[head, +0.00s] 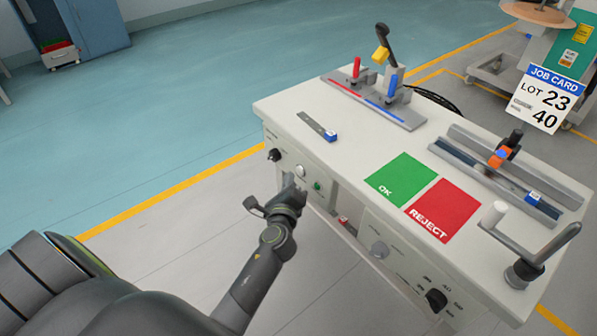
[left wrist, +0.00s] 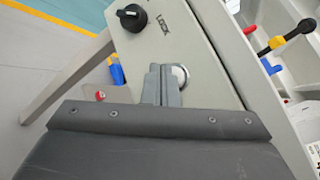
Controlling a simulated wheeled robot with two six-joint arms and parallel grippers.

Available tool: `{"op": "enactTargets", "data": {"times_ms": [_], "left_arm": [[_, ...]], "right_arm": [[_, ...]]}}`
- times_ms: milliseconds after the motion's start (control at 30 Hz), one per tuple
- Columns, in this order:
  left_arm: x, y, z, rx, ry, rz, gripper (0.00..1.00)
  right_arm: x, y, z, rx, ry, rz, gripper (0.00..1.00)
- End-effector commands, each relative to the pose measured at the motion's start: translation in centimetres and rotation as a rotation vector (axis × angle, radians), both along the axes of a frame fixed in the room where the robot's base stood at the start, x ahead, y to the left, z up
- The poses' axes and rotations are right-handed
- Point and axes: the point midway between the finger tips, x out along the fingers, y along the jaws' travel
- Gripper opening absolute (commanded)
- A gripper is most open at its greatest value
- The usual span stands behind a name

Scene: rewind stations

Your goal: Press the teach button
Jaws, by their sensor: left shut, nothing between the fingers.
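The front panel of the white station has a silver round button (head: 300,171) and a small green button (head: 317,186) near its left end. I cannot read a teach label on either. My left gripper (head: 291,182) is shut and empty, its tips at the panel just below the silver button. In the left wrist view the shut fingers (left wrist: 162,82) point at the panel, and the silver button (left wrist: 181,74) shows right beside the tips, partly covered by them. I cannot tell whether they touch it. The green button is not visible there. My right gripper is not in view.
A black knob (head: 274,154), marked LOCK in the wrist view (left wrist: 131,17), sits left of the silver button. Green OK (head: 398,179) and red REJECT (head: 444,211) mats lie on top.

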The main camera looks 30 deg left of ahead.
Motion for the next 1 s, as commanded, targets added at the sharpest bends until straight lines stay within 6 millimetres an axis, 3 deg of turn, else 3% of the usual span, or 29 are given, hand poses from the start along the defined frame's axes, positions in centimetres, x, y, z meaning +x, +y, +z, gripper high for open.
{"op": "enactTargets", "data": {"times_ms": [1000], "left_arm": [[0.8, -0.33, 0.04, 0.0, 0.0, 0.0, 0.0]], "right_arm": [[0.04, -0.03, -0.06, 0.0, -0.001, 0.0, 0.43]]}}
